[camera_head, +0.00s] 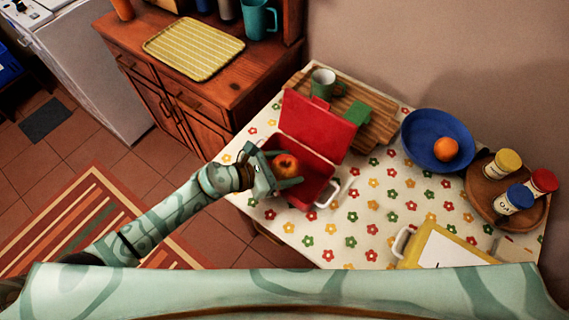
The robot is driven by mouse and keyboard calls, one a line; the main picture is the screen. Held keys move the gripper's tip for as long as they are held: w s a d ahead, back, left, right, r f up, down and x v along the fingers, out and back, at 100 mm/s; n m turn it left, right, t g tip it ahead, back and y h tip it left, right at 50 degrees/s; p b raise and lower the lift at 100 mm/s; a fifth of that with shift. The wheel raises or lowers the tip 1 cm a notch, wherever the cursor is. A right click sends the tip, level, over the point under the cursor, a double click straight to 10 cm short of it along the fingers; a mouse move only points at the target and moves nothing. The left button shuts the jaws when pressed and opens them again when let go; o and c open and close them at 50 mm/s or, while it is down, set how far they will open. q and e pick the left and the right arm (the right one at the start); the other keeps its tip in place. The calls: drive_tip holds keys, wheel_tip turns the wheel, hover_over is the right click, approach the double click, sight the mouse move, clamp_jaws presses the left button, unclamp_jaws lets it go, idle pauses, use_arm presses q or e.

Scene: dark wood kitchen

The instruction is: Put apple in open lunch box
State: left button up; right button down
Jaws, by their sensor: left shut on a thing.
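A red and yellow apple (286,166) is held between the fingers of my left gripper (287,168). The gripper is shut on it. A red lunch box (318,188) stands open on the flowered tablecloth, its lid (315,125) raised at the back and a white handle on its front right. The gripper and apple are over the left part of the box opening, and I cannot tell how high the apple is above the floor of the box. My right gripper is not in view.
A wooden board (372,134) with a green mug (323,82) lies behind the lid. A blue bowl (419,127) holds an orange (445,149). A round tray (474,190) with several jars stands at the right. A yellow-rimmed box (440,248) is near the front edge.

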use_arm(q)
drive_tip(key=shift+w+a+f, duration=0.1)
drive_tip(key=shift+w+f, duration=0.1)
drive_tip(key=shift+f, duration=0.1)
drive_tip(key=shift+w+a+f, duration=0.1)
drive_tip(key=shift+f, duration=0.1)
drive_tip(key=shift+f+b, duration=0.1)
drive_tip(key=shift+b, duration=0.3)
drive_tip(key=o, duration=1.1)
drive_tip(key=shift+c, duration=0.2)
drive_tip(key=shift+r, duration=0.3)
drive_tip(key=shift+r+p, duration=0.55)
drive_tip(key=shift+p, duration=0.2)
drive_tip(key=v, duration=1.2)
drive_tip(key=shift+f+p, duration=0.25)
drive_tip(key=shift+p, duration=0.05)
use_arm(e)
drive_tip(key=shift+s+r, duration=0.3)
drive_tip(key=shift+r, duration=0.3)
